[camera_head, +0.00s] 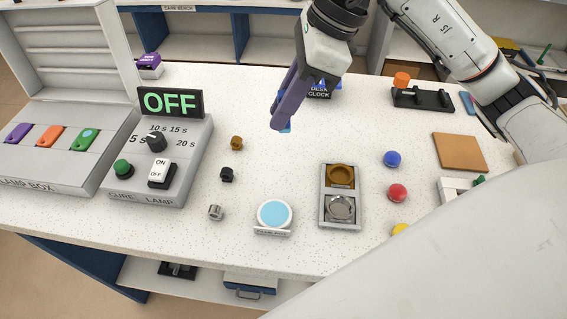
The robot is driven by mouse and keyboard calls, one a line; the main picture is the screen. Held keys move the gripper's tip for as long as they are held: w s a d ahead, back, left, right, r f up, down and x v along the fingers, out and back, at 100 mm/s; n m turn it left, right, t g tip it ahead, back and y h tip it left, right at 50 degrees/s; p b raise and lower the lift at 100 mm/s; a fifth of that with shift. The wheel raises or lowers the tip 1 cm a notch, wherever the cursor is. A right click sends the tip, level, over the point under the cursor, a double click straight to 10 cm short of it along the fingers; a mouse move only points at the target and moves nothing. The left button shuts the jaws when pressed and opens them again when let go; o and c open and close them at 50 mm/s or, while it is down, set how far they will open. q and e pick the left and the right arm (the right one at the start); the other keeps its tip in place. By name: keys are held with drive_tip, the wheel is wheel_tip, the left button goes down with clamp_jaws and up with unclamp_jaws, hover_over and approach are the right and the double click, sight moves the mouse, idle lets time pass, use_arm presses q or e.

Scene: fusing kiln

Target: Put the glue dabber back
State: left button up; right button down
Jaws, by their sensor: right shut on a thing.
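My right gripper (284,122) reaches down from the top centre and is shut, over the middle of the white speckled table. A round light-blue pad (275,214) in a white labelled holder sits at the front centre, nearer than the gripper. A black rack (422,99) stands at the back right, with an orange piece (402,80) at its left end. My left gripper is not in view.
The lamp control box (190,150) reads OFF at left. The desk clock (319,91) is behind my gripper.

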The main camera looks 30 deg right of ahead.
drive_tip(key=shift+w+r+m, duration=0.1)
drive_tip(key=shift+r+m, duration=0.1)
drive_tip(key=shift+m, duration=0.3)
drive_tip(key=shift+f, duration=0.15)
drive_tip(key=shift+m, duration=0.3)
wheel_tip(320, 180, down, 10)
drive_tip(key=shift+r, duration=0.25)
drive_tip(key=shift+f, duration=0.25)
drive_tip(key=c, duration=1.7)
unclamp_jaws()
drive_tip(key=shift+r, duration=0.1)
